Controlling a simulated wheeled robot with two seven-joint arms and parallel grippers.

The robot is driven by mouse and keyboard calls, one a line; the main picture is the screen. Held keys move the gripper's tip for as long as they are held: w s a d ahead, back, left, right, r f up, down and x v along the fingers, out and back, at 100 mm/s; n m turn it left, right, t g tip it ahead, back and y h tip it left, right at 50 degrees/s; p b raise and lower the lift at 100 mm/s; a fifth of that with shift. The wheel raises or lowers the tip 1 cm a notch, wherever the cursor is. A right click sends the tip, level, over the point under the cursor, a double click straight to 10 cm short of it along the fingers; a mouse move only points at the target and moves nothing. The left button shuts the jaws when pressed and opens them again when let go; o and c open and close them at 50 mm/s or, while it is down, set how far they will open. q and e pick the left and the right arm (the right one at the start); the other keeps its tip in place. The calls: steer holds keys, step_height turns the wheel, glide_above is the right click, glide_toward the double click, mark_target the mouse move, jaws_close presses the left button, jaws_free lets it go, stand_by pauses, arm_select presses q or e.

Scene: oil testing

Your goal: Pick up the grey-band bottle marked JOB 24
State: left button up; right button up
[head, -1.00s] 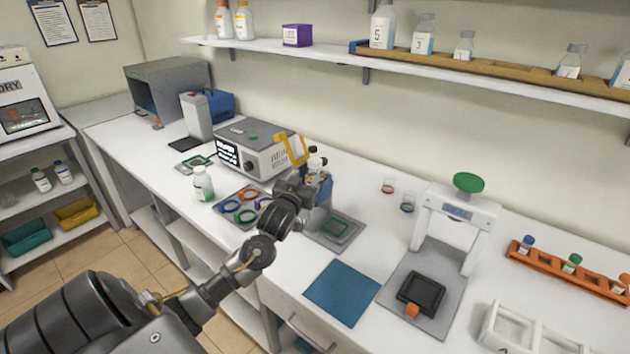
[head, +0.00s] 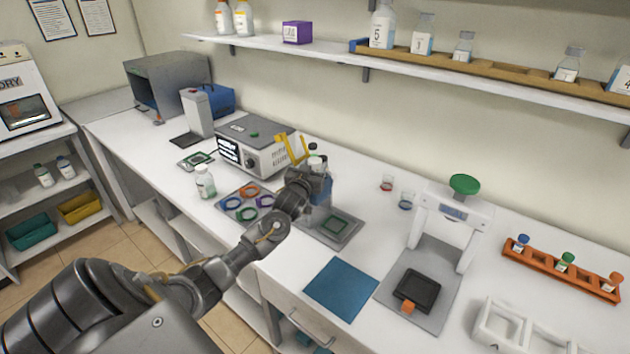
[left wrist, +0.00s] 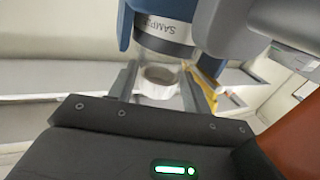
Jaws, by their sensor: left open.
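My left gripper (left wrist: 160,88) is open in the left wrist view, its two fingers standing either side of a pale round ring or cap (left wrist: 160,73). I cannot tell whether they touch it. Just beyond is a blue body with a grey band (left wrist: 168,30) lettered "SAMP…", cut off by the top edge. In the head view my left gripper (head: 312,183) is at the blue item (head: 323,192) and partly hides it. Small dark and pale caps (head: 315,160) show just above. I cannot read JOB 24 anywhere. My right gripper is not in view.
A green-and-white bottle (head: 205,182) stands left of a tray of coloured rings (head: 268,187). A grey instrument (head: 252,140) and a yellow bracket (head: 283,152) are behind. A blue mat (head: 342,290) and a white press-like stand (head: 468,215) are to the right.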

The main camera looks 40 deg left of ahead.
arm_select(q)
jaws_close()
steer(key=shift+r, duration=0.2)
stand_by(0.3)
